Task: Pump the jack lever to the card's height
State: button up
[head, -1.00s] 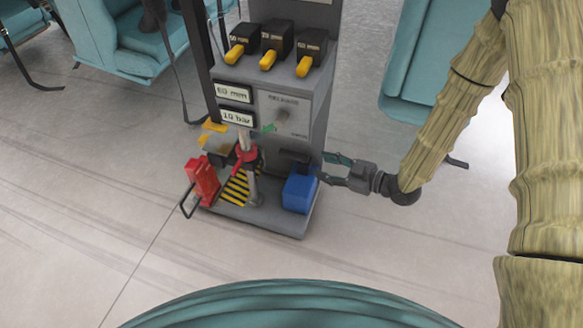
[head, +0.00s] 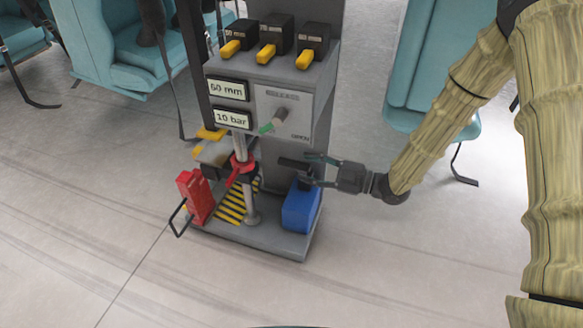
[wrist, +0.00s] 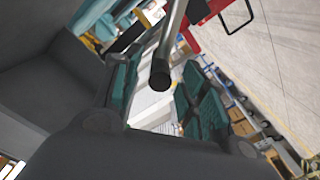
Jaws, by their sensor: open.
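The blue jack (head: 301,207) stands on the right of the grey machine's base. A dark lever handle (head: 292,163) juts out above it. My gripper (head: 312,170) is open at the handle's right, its fingers above and below that level. In the wrist view a grey rod with a black end (wrist: 160,76) lies between the open teal-padded fingers (wrist: 150,95); I cannot tell whether they touch it. On the machine's front, a card (head: 227,90) seems to read 60 mm, and a second card (head: 232,119) reads 10 bar.
A release knob (head: 279,116) with a green tab sits on the front panel. Several black blocks with yellow tips (head: 268,50) sit on top. A red box (head: 196,196) and a vertical post with a red collar (head: 243,165) stand left of the jack. Teal seats (head: 430,80) are behind.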

aim_at(297, 165)
jog(key=shift+b+x, duration=0.95)
jog(key=shift+x, duration=1.95)
grip_shut()
